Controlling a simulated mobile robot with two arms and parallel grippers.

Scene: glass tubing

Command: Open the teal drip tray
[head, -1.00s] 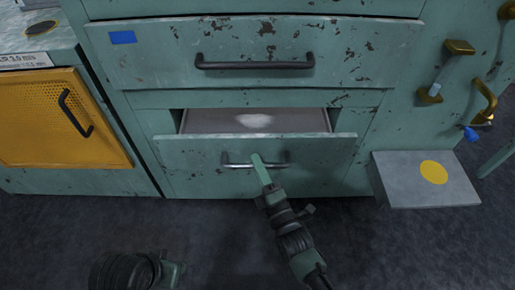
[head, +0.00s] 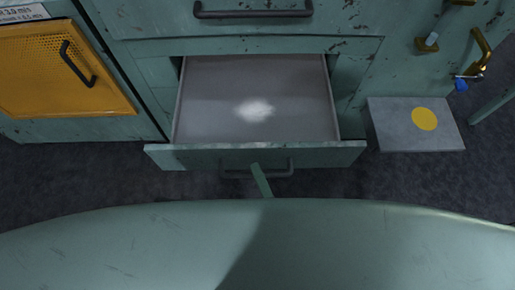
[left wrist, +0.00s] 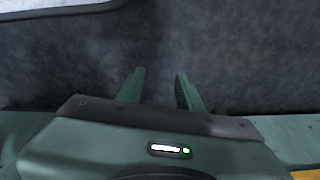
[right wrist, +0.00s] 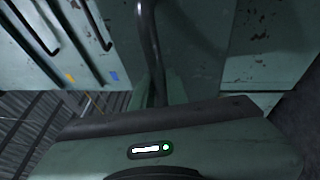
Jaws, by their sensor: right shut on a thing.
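The teal drip tray (head: 205,158) is a low drawer at the bottom of the teal cabinet, pulled well out in the head view. Its grey inside (head: 210,95) is bare apart from a bright patch of light. My right gripper (head: 262,180) is at the dark bar handle (head: 283,173) on the tray's front. In the right wrist view the fingers are shut on this handle (right wrist: 150,45). My left gripper (left wrist: 158,85) shows only in the left wrist view, open and empty above the dark floor.
A closed drawer with a dark handle (head: 253,13) is above the tray. A yellow perforated door (head: 65,70) is at the left. A grey block with a yellow disc (head: 415,123) stands right of the tray, near brass valves (head: 480,50). My own teal body fills the bottom.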

